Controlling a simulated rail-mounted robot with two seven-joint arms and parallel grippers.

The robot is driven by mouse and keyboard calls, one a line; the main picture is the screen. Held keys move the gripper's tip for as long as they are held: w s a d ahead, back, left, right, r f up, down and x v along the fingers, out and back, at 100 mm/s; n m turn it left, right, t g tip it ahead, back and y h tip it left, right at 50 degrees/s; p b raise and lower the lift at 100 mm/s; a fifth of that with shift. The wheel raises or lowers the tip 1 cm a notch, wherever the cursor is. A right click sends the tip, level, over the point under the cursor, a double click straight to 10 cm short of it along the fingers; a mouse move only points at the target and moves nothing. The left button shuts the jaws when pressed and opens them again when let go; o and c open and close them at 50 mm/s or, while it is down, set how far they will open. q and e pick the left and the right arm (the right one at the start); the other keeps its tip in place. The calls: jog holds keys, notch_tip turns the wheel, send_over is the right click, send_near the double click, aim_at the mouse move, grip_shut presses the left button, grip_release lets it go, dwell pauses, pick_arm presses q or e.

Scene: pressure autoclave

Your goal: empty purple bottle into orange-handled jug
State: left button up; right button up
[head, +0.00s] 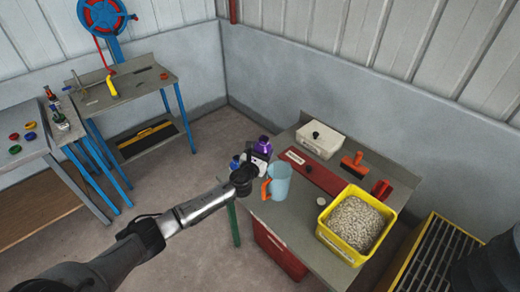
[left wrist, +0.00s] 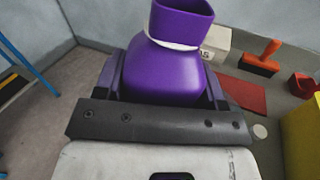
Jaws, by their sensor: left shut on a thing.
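The jug's inside is hidden. My right gripper is out of view.
Small blue objects (head: 235,162) show beside my left gripper.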

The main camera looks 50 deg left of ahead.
pick_arm(q)
jog(key=shift+w+d+r+m+p, duration=0.2)
jog(key=shift+d+m+p, duration=0.1)
jog(key=shift+m+p, duration=0.25)
jog(key=shift+w+d+r+m+p, duration=0.15)
jog(key=shift+d+m+p, duration=0.1)
jog(key=shift+m+p, duration=0.3)
jog(key=shift+s+m+p, duration=0.1)
jog(key=shift+m+p, duration=0.55)
jog(key=shift+m, duration=0.25)
jog(key=shift+s+a+m+p, duration=0.2)
jog(key=shift+a+m+p, duration=0.25)
jog(key=shift+m+p, duration=0.6)
jog(key=m, duration=0.1)
jog(key=m+p, duration=0.1)
jog(key=m, duration=0.1)
jog(key=shift+s+a+f, duration=0.1)
jog(key=shift+a+f, duration=0.2)
jog(key=shift+a, duration=0.05)
jog(key=shift+a+f+m+p, duration=0.1)
jog(key=shift+f+m+p, duration=0.1)
jog(key=shift+m+p, duration=0.6)
jog(key=shift+f+m, duration=0.15)
jog(key=shift+m, duration=0.3)
jog(key=shift+f+m, duration=0.3)
jog(key=shift+m, duration=0.4)
